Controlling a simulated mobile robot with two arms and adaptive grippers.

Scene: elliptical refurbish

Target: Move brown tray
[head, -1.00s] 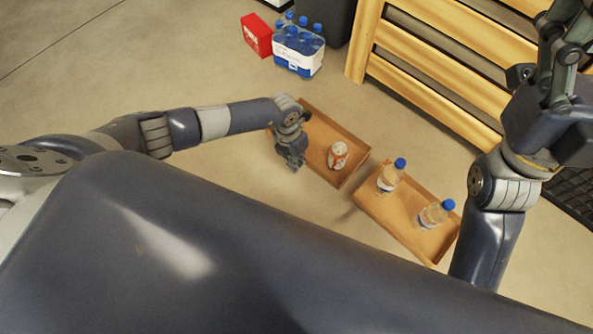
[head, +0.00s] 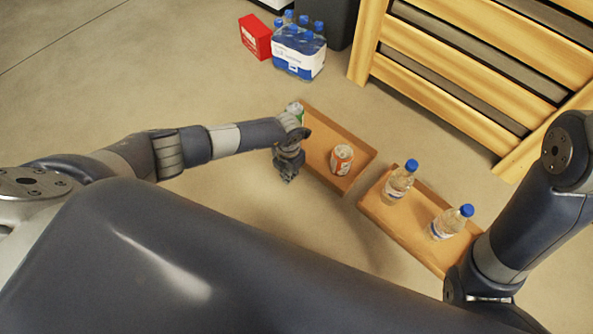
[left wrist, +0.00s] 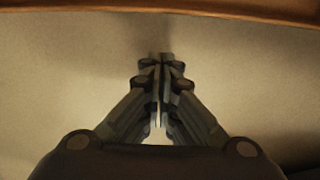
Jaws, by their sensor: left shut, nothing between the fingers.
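Two brown trays lie on the floor. The right brown tray (head: 408,224) holds two clear bottles with blue caps, one nearer the left (head: 398,184) and one nearer the right (head: 450,222). My left gripper (head: 287,178) is shut and empty at the near left side of the left tray. In the left wrist view its fingers (left wrist: 161,62) meet over bare floor, with a brown tray edge (left wrist: 160,11) along the top. My right gripper is out of view.
A wooden slatted crate (head: 450,75) stands behind the trays. A blue-capped bottle pack (head: 299,52), a red box (head: 255,37) and a dark bin (head: 328,20) stand at the back. Floor left of the left tray is clear.

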